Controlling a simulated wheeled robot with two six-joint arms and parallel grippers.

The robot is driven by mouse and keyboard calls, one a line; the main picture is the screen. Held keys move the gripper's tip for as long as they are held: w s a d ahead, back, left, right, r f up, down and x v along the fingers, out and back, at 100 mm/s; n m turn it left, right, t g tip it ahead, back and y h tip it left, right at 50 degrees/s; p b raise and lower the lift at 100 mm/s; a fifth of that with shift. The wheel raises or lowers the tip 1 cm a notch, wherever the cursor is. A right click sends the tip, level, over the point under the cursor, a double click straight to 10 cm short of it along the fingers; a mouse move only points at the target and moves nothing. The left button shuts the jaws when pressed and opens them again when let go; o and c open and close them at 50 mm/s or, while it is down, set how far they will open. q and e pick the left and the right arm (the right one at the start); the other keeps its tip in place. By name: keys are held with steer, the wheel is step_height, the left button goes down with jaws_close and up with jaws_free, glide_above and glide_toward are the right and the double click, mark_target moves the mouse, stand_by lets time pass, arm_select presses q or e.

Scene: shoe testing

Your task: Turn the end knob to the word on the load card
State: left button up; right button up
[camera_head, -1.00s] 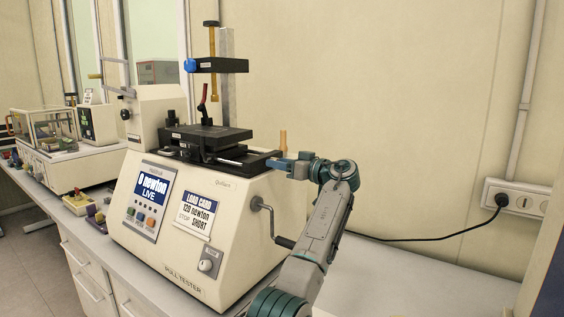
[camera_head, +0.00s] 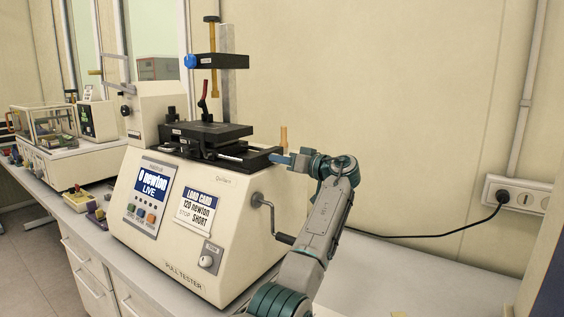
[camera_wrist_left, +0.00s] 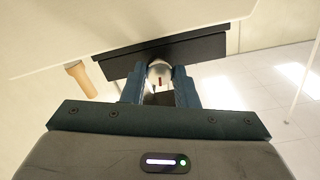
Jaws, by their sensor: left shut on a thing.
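The cream pull tester (camera_head: 200,240) stands on the bench. Its load card (camera_head: 196,212) reads "120 newton" and "STOP SHORT". The live display (camera_head: 152,183) reads "0 newton". My left gripper (camera_head: 281,160) is at the right end of the black slide (camera_head: 245,156). In the left wrist view my left gripper (camera_wrist_left: 160,88) is shut on a small round pale end knob (camera_wrist_left: 159,71), one finger on each side. A dark red mark shows on the knob; any wording on it is too small to read. My right gripper is not in view.
A crank handle (camera_head: 272,217) sticks out of the tester's right side beside my left arm. A separate small dial (camera_head: 206,261) sits low on the front. A wooden-coloured upright handle (camera_head: 283,137) stands just behind the gripper. The bench (camera_head: 420,275) right of my arm is mostly clear.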

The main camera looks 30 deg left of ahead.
arm_select(q)
steer(key=shift+f+m+g+p, duration=0.15)
steer(key=shift+m+g+p, duration=0.2)
steer(key=shift+m+p, duration=6.1)
steer(key=shift+f+m+g+p, duration=0.25)
steer(key=shift+m+p, duration=2.6)
steer(key=shift+m, duration=7.2)
steer(key=shift+r, duration=0.1)
steer(key=o, duration=0.8)
steer(key=shift+o, duration=0.9)
